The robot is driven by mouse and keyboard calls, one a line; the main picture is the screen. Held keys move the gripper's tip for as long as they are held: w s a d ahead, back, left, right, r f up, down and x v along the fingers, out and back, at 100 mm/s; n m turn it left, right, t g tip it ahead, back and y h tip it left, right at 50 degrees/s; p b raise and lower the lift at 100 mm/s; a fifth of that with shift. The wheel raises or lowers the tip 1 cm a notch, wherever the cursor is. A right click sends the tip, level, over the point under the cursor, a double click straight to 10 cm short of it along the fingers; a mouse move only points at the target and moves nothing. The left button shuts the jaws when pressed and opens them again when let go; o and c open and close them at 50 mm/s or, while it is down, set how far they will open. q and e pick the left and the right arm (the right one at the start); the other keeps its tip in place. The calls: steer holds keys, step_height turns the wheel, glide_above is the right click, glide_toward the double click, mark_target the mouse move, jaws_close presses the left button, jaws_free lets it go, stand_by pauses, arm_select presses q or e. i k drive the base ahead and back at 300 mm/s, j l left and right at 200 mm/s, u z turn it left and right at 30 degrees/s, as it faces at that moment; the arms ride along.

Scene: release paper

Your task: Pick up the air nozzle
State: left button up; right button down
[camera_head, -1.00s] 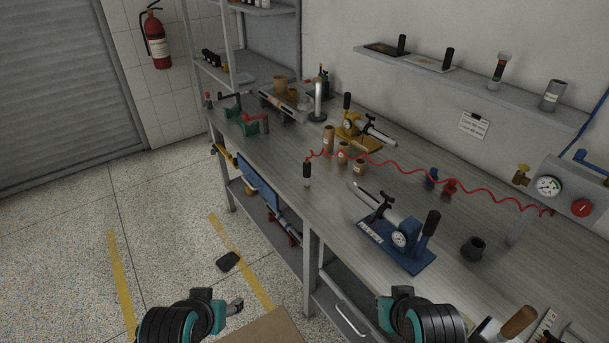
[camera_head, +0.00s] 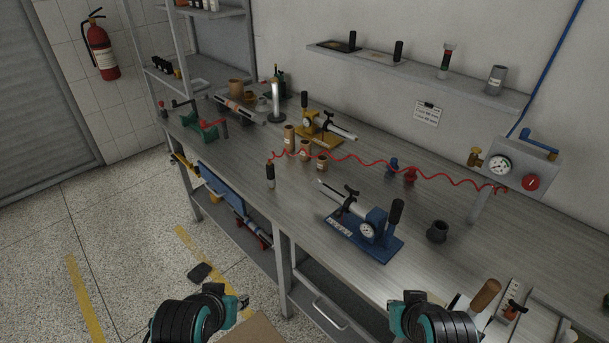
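The air nozzle (camera_head: 270,174) appears to be the small upright piece with a black upper part and a pale lower part at the bench's front edge. It is at the left end of a coiled red hose (camera_head: 345,157), which runs right to a gauge box (camera_head: 516,163). My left gripper (camera_head: 238,304) is low in the picture, in front of the bench and well short of the nozzle. My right gripper (camera_head: 400,302) is at lower right, also far from it. The fingers of both are mostly hidden, so I cannot see their opening.
A blue device with a gauge (camera_head: 368,228) stands on the bench right of the nozzle. Brown cylinders (camera_head: 304,150) and a yellow device (camera_head: 318,124) stand behind it. A dark cup (camera_head: 437,231) is farther right. The floor left of the bench is mostly clear.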

mark_target(270, 166)
steer(key=i+j+z, duration=0.1)
steer(key=j+z, duration=0.15)
steer(key=z, duration=0.2)
steer(key=j+z, duration=0.25)
steer(key=z, duration=0.2)
steer(key=i+j+z, duration=0.1)
steer(key=j+z, duration=0.15)
steer(key=z, duration=0.2)
steer(key=j+z, duration=0.3)
steer(key=j, duration=1.1)
steer(key=i, duration=0.25)
